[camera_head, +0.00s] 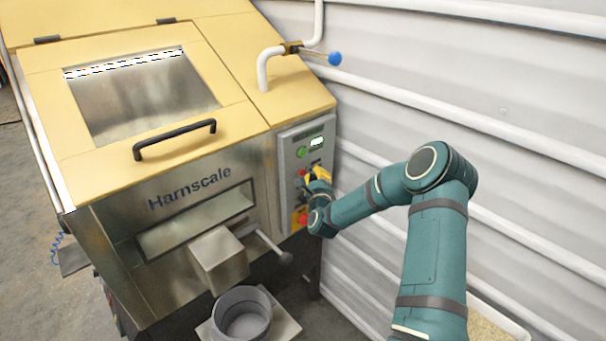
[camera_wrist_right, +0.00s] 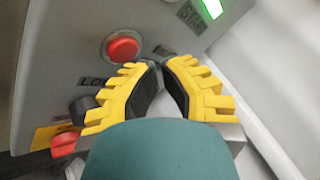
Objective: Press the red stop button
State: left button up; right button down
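A round red button (camera_wrist_right: 122,47) in a pale ring sits on the grey control panel in the right wrist view. It also shows small on the panel in the head view (camera_head: 302,172). My right gripper (camera_wrist_right: 160,64) has yellow ribbed fingers with dark pads, its tips together and nothing visible between them. In the wrist view the tips appear just right of and below the red button; I cannot tell the remaining distance. In the head view the gripper (camera_head: 318,178) is in front of the panel and hides part of it. My left gripper is not in view.
The Harnscale hopper (camera_head: 110,190) stands left; a ribbed white wall (camera_head: 540,130) is close on the right.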

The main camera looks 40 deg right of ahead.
jog(key=shift+w+b, duration=0.4)
jog(key=shift+b, duration=0.1)
jog(key=shift+w+b, duration=0.35)
jog(key=shift+w, duration=0.1)
dwell(0.8)
dwell(0.3)
jog(key=shift+s, duration=0.75)
jog(key=shift+s, duration=0.1)
